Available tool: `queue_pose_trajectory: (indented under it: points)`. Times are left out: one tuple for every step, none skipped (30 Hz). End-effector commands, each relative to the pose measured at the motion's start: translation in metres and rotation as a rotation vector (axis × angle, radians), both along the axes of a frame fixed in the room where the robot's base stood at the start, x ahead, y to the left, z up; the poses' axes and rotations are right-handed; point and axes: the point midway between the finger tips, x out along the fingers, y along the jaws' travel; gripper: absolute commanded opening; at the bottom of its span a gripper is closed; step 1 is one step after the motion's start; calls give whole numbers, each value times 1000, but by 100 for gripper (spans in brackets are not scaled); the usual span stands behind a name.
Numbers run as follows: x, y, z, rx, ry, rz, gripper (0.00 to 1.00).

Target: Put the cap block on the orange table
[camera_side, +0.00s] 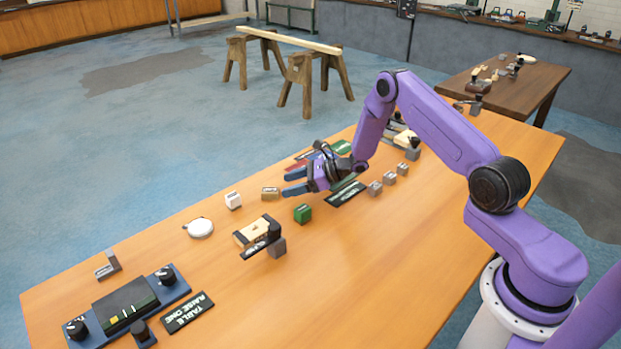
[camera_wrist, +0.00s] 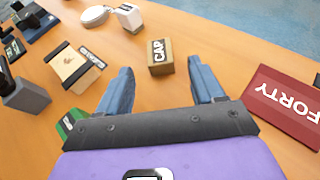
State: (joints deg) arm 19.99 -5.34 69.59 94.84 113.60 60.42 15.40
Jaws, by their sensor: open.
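The cap block (camera_wrist: 160,57) is a small tan block with a dark label reading CAP on one face. It rests on the orange table (camera_side: 370,275) and also shows in the side view (camera_side: 270,193). My gripper (camera_side: 286,183) is low over the table, its blue fingers spread and empty. In the wrist view the fingertips (camera_wrist: 160,72) stand left and right, with the cap block beyond them and between their lines. The gripper appears apart from the block.
A green block (camera_side: 303,213), a white block (camera_side: 233,200) and a wooden piece with a grey block (camera_side: 277,247) stand nearby. A red FORTY plate (camera_wrist: 285,105) lies to the right in the wrist view. A control box (camera_side: 128,305) stands at the left; the front middle is clear.

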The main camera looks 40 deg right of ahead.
Motion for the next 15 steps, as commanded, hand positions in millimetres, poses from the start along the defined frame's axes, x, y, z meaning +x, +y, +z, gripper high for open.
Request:
queue_pose_trajectory:
  points:
    - [-7, -8, 5, 0, 0, -4, 67]
    - [-11, -12, 7, 0, 2, -4, 67]
    - [-16, -17, 10, 0, 0, -4, 67]
    - [-20, -21, 12, 0, 0, -3, 67]
    - [-23, -24, 14, 1, 1, -3, 67]
    - [-27, -28, 16, 0, 0, -4, 67]
    - [-30, -31, 18, 1, 1, -3, 67]
    - [-33, -33, 19, -1, 1, -2, 67]
    - [-35, -36, 21, -1, 1, -2, 67]
    - [-37, -38, 22, -1, 1, -2, 67]
    - [-39, -39, 23, 0, 0, -1, 67]
    - [-41, -41, 24, 0, 0, 0, 67]
    - [-42, -42, 25, -1, -1, 0, 67]
    - [-43, -42, 25, 0, 0, 1, 67]
    - [-44, -43, 25, 0, 0, 1, 67]
